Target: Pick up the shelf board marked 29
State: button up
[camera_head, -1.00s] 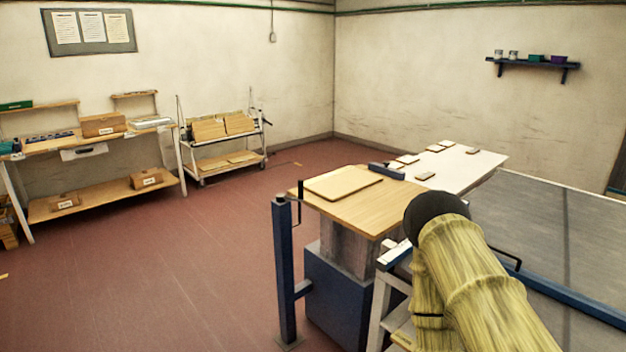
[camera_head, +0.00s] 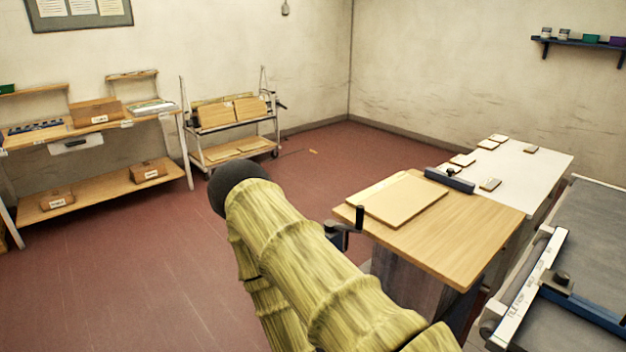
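No board shows a readable 29, so I cannot tell which one is marked so. A flat pale wooden board (camera_head: 400,198) lies on the wooden-topped table in front of me. Several boards (camera_head: 216,115) lean on the top of a wheeled cart at the back, and flatter ones (camera_head: 222,154) lie on its lower shelf. My arm, in a yellow-green ribbed sleeve with a dark rounded end, crosses the lower middle of the view. My gripper is not in view.
The wooden table (camera_head: 465,228) has a black crank on its near left side. A white table (camera_head: 535,165) with several small pieces adjoins it. A grey-topped bench (camera_head: 590,250) stands at right. A workbench (camera_head: 90,130) with boxes is at left. Red floor (camera_head: 120,270) is open between.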

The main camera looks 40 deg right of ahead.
aim_at(394, 201)
jog(key=u, duration=0.15)
jog(key=i, duration=1.6)
jog(key=z, duration=0.35)
jog(key=i, duration=1.45)
jog(key=z, duration=1.6)
jog(key=i, duration=0.9)
jog(key=z, duration=0.65)
